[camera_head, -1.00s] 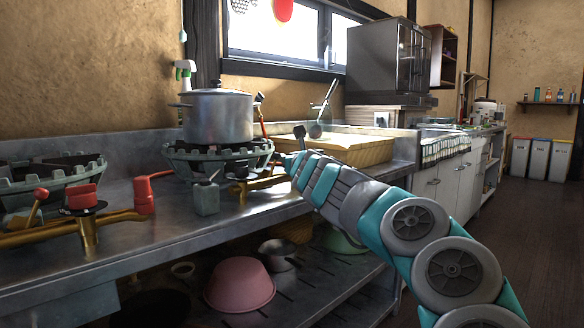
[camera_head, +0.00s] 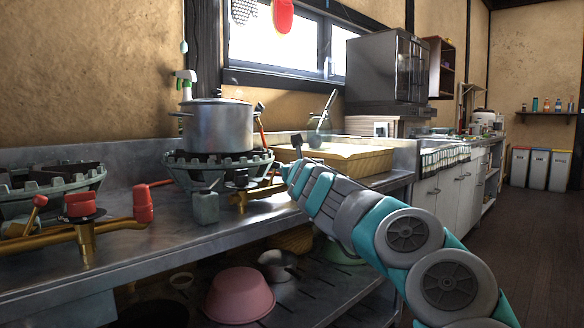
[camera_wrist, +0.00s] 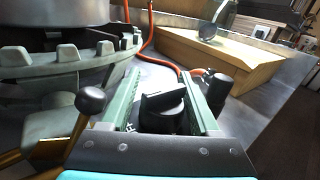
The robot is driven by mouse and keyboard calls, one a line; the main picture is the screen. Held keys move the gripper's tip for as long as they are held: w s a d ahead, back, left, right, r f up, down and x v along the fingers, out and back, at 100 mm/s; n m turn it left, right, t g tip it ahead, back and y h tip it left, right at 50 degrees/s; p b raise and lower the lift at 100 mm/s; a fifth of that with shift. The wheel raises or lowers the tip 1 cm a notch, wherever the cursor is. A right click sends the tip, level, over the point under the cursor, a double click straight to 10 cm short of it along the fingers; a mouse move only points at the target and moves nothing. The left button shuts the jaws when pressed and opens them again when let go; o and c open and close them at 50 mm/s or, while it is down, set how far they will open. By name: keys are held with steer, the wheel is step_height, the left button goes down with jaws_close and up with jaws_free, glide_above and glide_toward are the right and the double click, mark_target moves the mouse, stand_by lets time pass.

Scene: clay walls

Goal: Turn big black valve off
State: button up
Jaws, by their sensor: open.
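In the wrist view, a big black valve knob (camera_wrist: 163,108) with a raised bar handle shows between the two green fingers of my gripper (camera_wrist: 161,82). The fingers stand apart, one on each side of the knob. I cannot tell whether either finger touches it. In the head view, my gripper (camera_head: 287,168) is by the right side of the stove burner, above the steel counter. I cannot clearly make out the knob there, as my arm covers that area.
A ball-tipped black lever (camera_wrist: 91,100) is left of the fingers, and a black cylinder (camera_wrist: 217,88) is close on the right. A pot (camera_head: 218,126) sits on the burner (camera_head: 216,170). A yellow tray (camera_head: 352,160) and an orange hose (camera_wrist: 150,45) lie behind.

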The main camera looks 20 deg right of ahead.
steer(key=shift+v, duration=3.95)
